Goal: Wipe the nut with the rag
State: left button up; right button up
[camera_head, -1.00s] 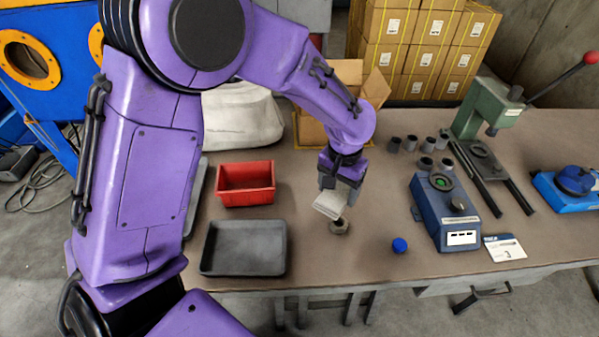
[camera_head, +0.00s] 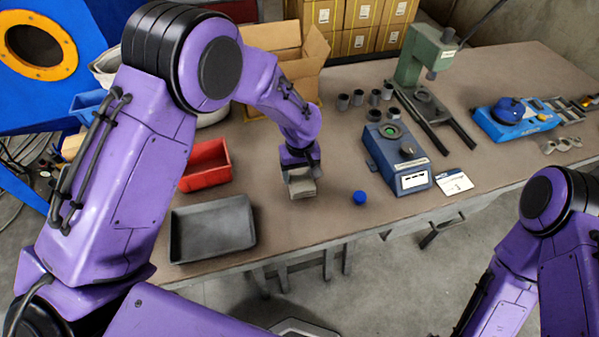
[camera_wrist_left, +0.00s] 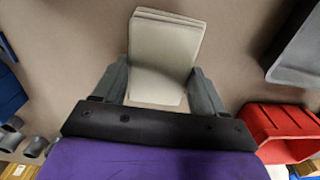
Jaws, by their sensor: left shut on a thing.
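The rag (camera_head: 303,188) is a pale grey folded cloth. My left gripper (camera_head: 300,177) is shut on it and holds it low over the workbench, right of the red bin. In the left wrist view the rag (camera_wrist_left: 167,48) sticks out from between the two fingers of the left gripper (camera_wrist_left: 160,85). The nut shows in neither current view; the rag and gripper seem to hide it. I cannot tell whether the rag touches it. My right arm is at the right edge, its gripper out of view.
Left of my left gripper are a red bin (camera_head: 207,166) and a dark grey tray (camera_head: 212,229). Right of it are a blue ball (camera_head: 359,198) and a blue tester box (camera_head: 397,160). A cardboard box (camera_head: 279,60) stands behind. The bench front between tray and ball is clear.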

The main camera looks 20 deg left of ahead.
pick_arm(q)
jog(key=shift+f, duration=0.45)
jog(key=shift+r, duration=0.15)
pick_arm(e)
jog(key=shift+f, duration=0.4)
pick_arm(q)
jog(key=shift+f, duration=0.45)
jog(key=shift+a, duration=0.1)
jog(key=shift+w+a, duration=0.55)
jog(key=shift+w, duration=0.35)
pick_arm(e)
jog(key=shift+r, duration=0.1)
